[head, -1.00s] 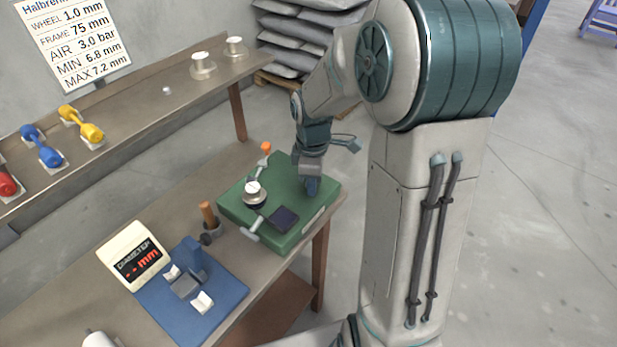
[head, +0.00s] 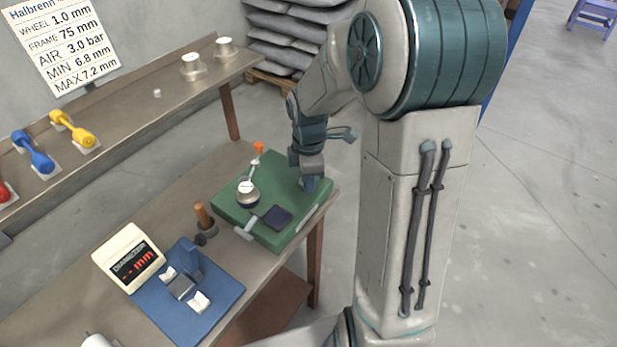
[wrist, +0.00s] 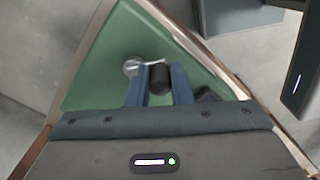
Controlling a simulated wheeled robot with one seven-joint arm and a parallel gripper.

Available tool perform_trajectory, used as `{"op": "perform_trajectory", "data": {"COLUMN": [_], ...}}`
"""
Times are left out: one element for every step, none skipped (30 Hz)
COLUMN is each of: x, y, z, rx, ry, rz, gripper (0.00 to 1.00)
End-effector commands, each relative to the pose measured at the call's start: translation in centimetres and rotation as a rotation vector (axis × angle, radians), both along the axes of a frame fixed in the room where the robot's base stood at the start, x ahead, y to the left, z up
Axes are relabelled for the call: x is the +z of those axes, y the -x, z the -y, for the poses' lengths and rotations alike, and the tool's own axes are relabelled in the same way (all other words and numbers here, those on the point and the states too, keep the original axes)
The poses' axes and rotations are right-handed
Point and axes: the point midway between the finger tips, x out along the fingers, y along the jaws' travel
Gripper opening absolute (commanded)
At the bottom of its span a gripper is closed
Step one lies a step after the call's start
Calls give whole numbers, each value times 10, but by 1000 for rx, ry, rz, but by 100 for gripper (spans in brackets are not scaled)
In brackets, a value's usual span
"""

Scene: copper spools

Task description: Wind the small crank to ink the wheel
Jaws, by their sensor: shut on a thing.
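The small crank's metal arm (wrist: 150,64) runs from a round hub (wrist: 132,67) to a dark knob (wrist: 159,78) in the wrist view. My gripper (wrist: 159,88) is shut on this knob, one blue-grey finger on each side. In the head view my gripper (head: 310,184) reaches down to the right part of the green base (head: 234,208) and hides the crank. The small wheel unit (head: 247,190), with a pale top, stands on the base left of my gripper. A dark square pad (head: 277,216) lies in front of it.
An orange-tipped lever (head: 258,149) stands at the base's back corner, and a grey bar handle (head: 246,226) at its front left. A blue gauge stand (head: 205,290) and display (head: 129,258) are left on the table (head: 80,298). Yellow (head: 77,130) and blue (head: 33,152) pieces lie on the shelf.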

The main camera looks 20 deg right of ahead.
Motion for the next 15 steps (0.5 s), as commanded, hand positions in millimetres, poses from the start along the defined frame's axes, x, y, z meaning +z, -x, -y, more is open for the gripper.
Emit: {"op": "perform_trajectory", "data": {"x": [2, 2, 2, 1, 1, 1, 1, 1, 1, 1, 1, 2, 3, 5, 8], "y": [-2, -2, -1, -1, -1, -1, -1, -1, -1, -1, -1, -1, -1, -1, -1], "z": [0, 0, 0, 0, 0, 0, 0, 0, 0, 0, 0, 0, 0, 0, 0], "rx": [-1, -1, -1, -1, -1, -1, -1, -1, -1, -1, -1, -1, -1, -1, -2], "ry": [1, 1, 1, 1, 1, 1, 0, 0, 0, 0, 0, 0, 0, 1, 1], "rz": [6, 6, 5, 5, 4, 4, 3, 3, 3, 2, 2, 2, 3, 4, 5], "gripper": [22, 31, 42, 42, 42, 42, 42, 42, 42, 42, 42, 42, 42, 42, 42]}}
